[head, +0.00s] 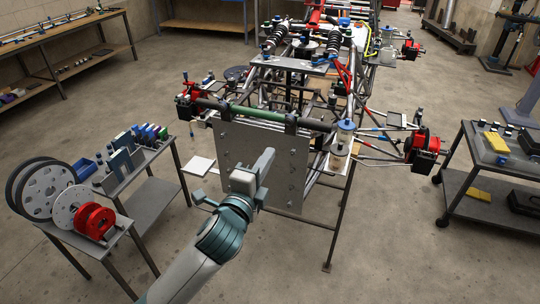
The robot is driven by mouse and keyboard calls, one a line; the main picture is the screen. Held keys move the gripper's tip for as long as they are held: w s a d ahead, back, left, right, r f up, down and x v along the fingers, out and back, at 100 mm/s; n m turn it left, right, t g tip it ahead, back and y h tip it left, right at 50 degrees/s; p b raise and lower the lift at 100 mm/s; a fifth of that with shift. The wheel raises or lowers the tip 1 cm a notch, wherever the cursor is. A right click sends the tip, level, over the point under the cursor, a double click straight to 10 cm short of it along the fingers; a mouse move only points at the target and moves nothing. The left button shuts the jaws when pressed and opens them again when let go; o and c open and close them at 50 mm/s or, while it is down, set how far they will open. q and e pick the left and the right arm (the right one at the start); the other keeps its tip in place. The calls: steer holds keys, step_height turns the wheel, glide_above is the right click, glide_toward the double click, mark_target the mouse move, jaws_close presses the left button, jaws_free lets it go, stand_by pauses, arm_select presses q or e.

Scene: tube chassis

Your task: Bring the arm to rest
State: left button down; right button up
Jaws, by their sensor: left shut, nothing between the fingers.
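My left arm (195,268) reaches up from the bottom edge of the head view, left of the middle. My left gripper (264,162) is at its end, in front of the grey front plate of the tube chassis (285,176). The gripper looks shut and empty. I cannot tell whether it touches the plate or how wide the gap is. It hides part of the plate's left half. My right gripper is out of view.
A low table (158,150) with small boxes stands at the left, beside a stand with wheels and a red spool (95,219). A dark cart (459,187) stands at the right. A workbench (88,45) is at the back left. The floor at the lower right is clear.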

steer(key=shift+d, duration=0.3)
